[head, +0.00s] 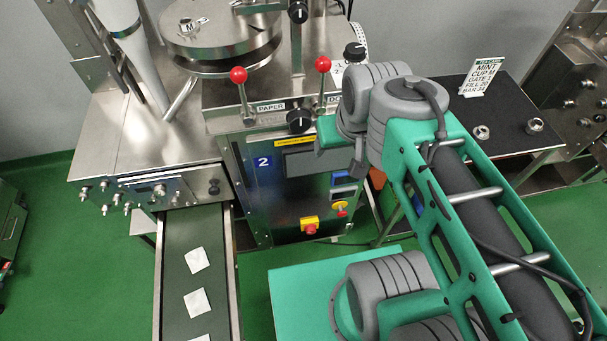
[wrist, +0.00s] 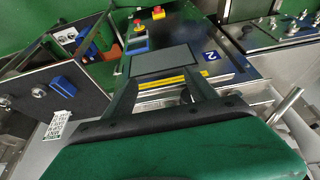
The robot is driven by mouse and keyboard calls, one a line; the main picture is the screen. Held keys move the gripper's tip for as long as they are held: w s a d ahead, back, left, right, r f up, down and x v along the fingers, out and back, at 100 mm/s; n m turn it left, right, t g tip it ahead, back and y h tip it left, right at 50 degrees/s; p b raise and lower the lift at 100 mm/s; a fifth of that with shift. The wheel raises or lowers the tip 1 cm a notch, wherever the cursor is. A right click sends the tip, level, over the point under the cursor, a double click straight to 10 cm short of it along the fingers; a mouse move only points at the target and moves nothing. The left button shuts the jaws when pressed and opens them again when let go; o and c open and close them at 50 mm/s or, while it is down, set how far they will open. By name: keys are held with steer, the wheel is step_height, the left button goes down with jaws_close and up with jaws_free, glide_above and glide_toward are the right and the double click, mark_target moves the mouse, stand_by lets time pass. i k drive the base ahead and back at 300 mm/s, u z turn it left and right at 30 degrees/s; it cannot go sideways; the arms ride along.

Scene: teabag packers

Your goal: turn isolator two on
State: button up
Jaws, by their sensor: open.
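The machine marked with a blue number 2 label (head: 263,162) stands in the middle of the head view. Low on its front panel is a yellow and red rotary switch (head: 340,208), which looks like the isolator. It also shows small at the top of the wrist view (wrist: 138,25); its handle angle is too small to tell. My gripper (wrist: 162,84) is open and empty, its dark fingers spread over the panel's upper part, apart from the switch. In the head view my arm's wrist hides most of the gripper.
A red button on a yellow box (head: 309,226) sits left of the switch. Blue-framed displays (head: 342,179) are above it. Red-knobbed levers (head: 239,76) stand on top. A conveyor (head: 178,230) with teabags runs at left. A black side table (head: 510,112) holds a sign.

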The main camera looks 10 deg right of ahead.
mark_target(310, 229)
steer(key=u, duration=1.2)
steer(key=k, duration=0.8)
steer(key=z, duration=0.7)
steer(key=i, duration=0.55)
steer(key=u, duration=2.4)
steer(key=k, duration=0.6)
steer(key=z, duration=0.2)
steer(key=i, duration=0.5)
